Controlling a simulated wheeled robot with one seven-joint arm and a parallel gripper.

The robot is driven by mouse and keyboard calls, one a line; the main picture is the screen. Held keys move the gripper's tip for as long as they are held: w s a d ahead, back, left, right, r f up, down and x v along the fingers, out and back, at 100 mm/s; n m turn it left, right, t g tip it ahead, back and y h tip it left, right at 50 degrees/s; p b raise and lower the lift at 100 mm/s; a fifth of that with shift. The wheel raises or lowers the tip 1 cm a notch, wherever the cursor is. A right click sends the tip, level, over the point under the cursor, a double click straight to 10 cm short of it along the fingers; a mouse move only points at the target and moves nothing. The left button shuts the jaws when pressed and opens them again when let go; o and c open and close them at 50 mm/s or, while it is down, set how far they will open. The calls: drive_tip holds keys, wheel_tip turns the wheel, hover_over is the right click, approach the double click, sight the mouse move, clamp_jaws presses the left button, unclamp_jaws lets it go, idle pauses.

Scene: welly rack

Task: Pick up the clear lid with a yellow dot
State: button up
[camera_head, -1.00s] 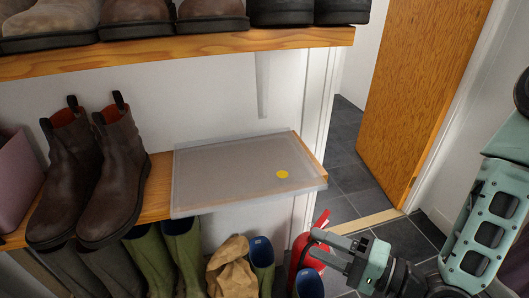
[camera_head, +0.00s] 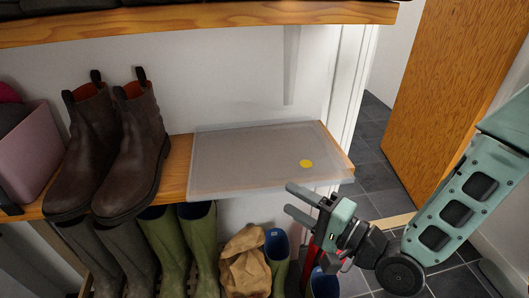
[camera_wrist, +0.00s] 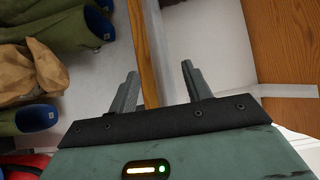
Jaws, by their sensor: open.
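The clear lid (camera_head: 245,160) lies flat on the right end of the lower wooden shelf (camera_head: 178,165). Its right and front edges reach past the shelf. A yellow dot (camera_head: 306,163) sits near its right front part. My gripper (camera_head: 289,198) is open and empty, just in front of the lid's front edge. Its fingers are one above the other in the head view. In the wrist view the picture is turned sideways, and the shelf's front edge shows between the fingertips of my gripper (camera_wrist: 159,72). The lid's thin edge is hard to make out there.
Brown ankle boots (camera_head: 130,150) stand left of the lid, with a pink box (camera_head: 28,150) beyond. Green wellies (camera_head: 180,245), a brown paper bag (camera_head: 245,265) and something red (camera_head: 313,250) are below. The upper shelf (camera_head: 210,18) overhangs. A wooden door (camera_head: 450,80) stands right.

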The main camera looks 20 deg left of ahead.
sight(276, 189)
drive_tip(key=p+x, duration=0.1)
drive_tip(key=x, duration=0.4)
drive_tip(key=shift+w+a, duration=0.15)
drive_tip(key=shift+a, duration=0.15)
clamp_jaws()
